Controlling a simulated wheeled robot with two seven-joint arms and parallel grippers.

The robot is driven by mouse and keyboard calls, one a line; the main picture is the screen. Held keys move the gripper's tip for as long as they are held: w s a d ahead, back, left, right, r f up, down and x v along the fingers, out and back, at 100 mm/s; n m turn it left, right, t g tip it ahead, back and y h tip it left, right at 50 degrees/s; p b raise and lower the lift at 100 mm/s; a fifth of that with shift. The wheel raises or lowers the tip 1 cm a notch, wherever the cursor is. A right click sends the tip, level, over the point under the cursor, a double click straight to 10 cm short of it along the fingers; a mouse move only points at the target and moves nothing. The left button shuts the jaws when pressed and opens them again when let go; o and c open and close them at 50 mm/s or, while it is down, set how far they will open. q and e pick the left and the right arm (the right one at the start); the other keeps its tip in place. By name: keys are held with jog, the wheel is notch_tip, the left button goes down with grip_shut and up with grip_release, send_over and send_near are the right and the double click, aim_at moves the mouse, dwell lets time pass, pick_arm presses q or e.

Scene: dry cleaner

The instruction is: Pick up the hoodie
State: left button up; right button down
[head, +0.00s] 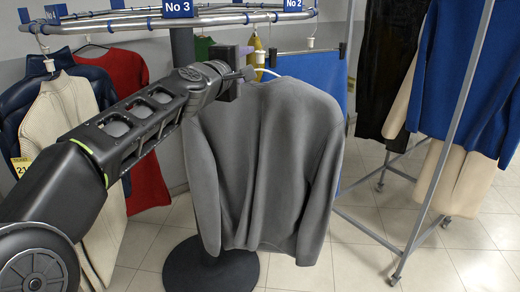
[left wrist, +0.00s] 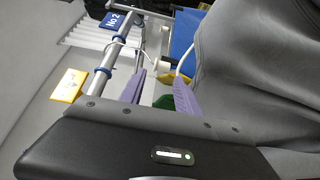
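The grey hoodie (head: 265,165) hangs in the middle of the head view, below the rail. The white hanger (head: 268,72) shows at its neck, and a white clip sits just above. In the left wrist view the hoodie (left wrist: 255,75) fills the right side. My left gripper (head: 238,77) is at the hoodie's upper left, by the collar and hanger. In the left wrist view its two purple fingers (left wrist: 160,95) stand apart, with the white hanger hook (left wrist: 180,62) beyond their tips. Nothing shows held between them. My right gripper is out of view.
The round rail (head: 110,24) carries number signs and stands on a dark post with a round base (head: 210,270). A cream garment (head: 65,115), a red one (head: 150,180) and a blue one (head: 315,75) hang around. A metal rack (head: 440,135) with clothes stands at right.

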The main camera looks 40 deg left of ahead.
aim_at(258, 58)
pick_arm(q)
jog(key=x, duration=0.5)
jog(key=shift+f, duration=0.2)
dwell(0.3)
grip_shut()
dwell(1.2)
